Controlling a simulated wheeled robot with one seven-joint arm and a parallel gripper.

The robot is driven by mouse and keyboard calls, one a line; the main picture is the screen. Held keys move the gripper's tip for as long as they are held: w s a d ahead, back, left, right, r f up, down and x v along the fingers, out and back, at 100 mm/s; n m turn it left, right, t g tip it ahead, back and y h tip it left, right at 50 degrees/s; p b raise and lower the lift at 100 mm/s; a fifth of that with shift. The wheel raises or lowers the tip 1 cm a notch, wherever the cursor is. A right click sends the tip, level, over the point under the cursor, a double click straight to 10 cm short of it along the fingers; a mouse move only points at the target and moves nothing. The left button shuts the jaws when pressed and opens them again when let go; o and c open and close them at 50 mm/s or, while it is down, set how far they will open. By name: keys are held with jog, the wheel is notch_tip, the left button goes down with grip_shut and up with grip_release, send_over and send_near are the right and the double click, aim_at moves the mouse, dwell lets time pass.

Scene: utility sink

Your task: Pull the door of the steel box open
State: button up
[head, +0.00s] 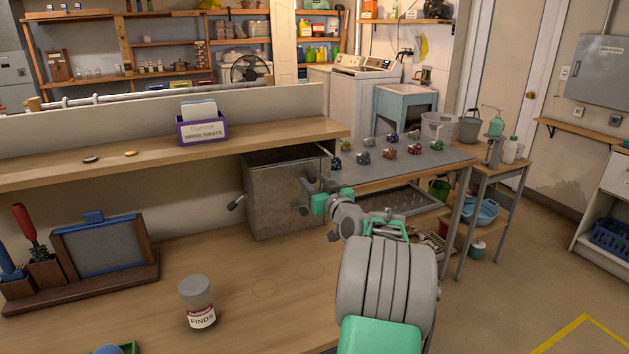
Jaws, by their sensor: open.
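The steel box (277,188) is a grey metal box on the wooden bench, tucked under the raised shelf. A dark lever-like handle (237,202) sticks out at its left front edge. No open gap shows at the door, though my gripper covers part of the box's right side. My gripper (305,196) is open, in front of the right part of the box. Its fingers are small and dark here, and nothing shows between them. I cannot tell whether they touch the box.
A jar labelled FINDS (198,303) stands on the bench in front, and a dark framed panel (98,247) at left. The bench before the box is clear.

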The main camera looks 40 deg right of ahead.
jog(key=shift+w+d, duration=0.1)
jog(key=shift+w, duration=0.15)
jog(key=shift+c, duration=0.4)
grip_shut()
dwell(0.9)
